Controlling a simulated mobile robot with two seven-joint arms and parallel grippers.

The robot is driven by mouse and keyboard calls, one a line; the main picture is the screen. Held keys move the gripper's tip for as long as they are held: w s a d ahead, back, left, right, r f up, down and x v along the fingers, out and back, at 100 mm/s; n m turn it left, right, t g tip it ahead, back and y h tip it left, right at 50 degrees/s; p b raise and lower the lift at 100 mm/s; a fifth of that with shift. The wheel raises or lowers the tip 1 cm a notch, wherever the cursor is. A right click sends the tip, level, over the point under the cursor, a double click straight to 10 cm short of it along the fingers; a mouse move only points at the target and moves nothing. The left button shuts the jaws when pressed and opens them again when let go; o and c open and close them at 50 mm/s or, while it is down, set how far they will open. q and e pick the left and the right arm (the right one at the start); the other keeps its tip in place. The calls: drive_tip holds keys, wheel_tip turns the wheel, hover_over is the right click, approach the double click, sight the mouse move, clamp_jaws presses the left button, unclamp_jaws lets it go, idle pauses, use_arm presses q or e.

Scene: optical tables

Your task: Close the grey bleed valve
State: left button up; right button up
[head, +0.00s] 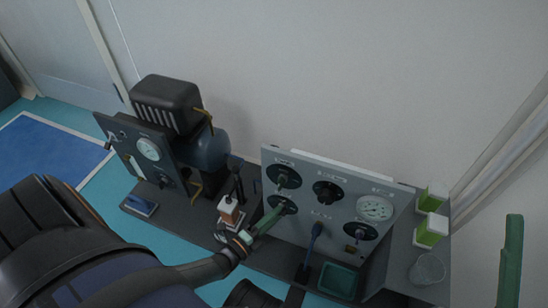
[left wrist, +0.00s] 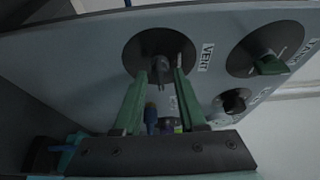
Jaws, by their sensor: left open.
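The grey valve handle (left wrist: 161,70) sits on a round black dial (left wrist: 188,42) beside a VENT label in the left wrist view. My left gripper (left wrist: 160,78) is open, with one green finger on each side of this handle; I cannot tell whether either finger touches it. In the head view my left gripper (head: 270,217) reaches from the left to the lower left dial (head: 290,205) of the grey panel (head: 335,218), partly covering it. At the right edge a green finger (head: 511,260) of my right gripper shows; its opening cannot be judged.
A green-handled valve (left wrist: 268,65) is close beside the VENT dial. The panel also carries a black knob (head: 327,192) and a gauge (head: 374,208). A blue-handled tool (head: 316,232) and teal tray (head: 338,281) stand before it. A glass (head: 427,270) is at right.

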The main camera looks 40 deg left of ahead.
use_arm(q)
clamp_jaws()
idle(0.7)
drive_tip(key=shift+a+f+n+t, duration=0.15)
drive_tip(key=shift+n+t, duration=0.35)
drive_tip(key=shift+n, duration=0.8)
unclamp_jaws()
